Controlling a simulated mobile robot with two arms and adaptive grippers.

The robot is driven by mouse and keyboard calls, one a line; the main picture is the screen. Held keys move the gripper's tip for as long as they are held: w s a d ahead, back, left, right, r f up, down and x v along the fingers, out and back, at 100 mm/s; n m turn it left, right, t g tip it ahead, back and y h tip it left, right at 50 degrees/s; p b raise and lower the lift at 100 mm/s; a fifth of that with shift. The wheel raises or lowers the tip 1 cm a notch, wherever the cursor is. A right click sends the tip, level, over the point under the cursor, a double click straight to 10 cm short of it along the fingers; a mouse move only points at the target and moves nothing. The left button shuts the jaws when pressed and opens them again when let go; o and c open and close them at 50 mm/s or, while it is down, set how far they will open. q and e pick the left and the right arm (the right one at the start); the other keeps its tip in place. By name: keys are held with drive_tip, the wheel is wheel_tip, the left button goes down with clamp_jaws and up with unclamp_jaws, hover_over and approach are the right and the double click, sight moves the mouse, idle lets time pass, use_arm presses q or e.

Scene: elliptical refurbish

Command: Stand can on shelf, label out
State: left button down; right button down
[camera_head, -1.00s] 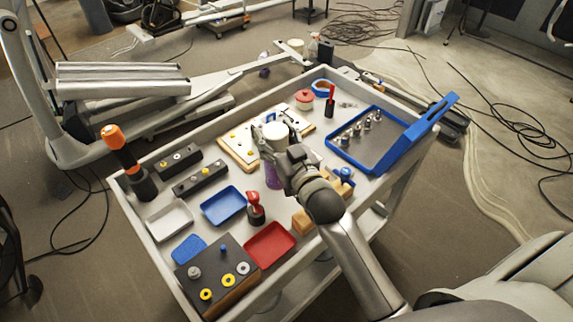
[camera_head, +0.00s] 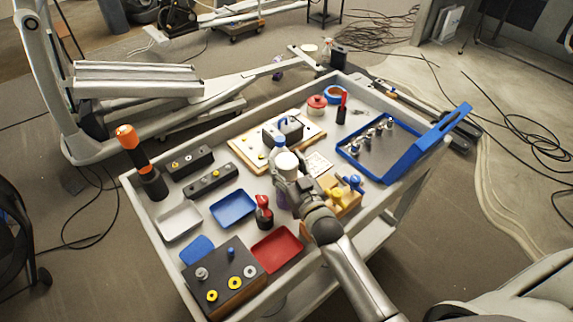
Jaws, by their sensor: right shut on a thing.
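The can shows a white round top (camera_head: 287,161) and a strip of purple side below it. My right gripper (camera_head: 286,172) is shut on the can, with fingers at its sides. The can looks upright over the middle of the cart's top tray (camera_head: 190,235); I cannot tell whether it touches the tray. Its label is mostly hidden by the gripper, so I cannot tell which way it faces. My left gripper is not in view. I cannot make out a clear shelf surface for the can.
Near the can stand a red-topped item (camera_head: 264,212), a wooden block with yellow and blue parts (camera_head: 343,195) and a wooden board (camera_head: 247,158). A blue tray (camera_head: 375,160) lies to the right, a red dish (camera_head: 277,249) in front. Cables lie on the floor.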

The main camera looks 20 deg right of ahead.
drive_tip(key=shift+f, duration=0.1)
drive_tip(key=c, duration=0.5)
unclamp_jaws()
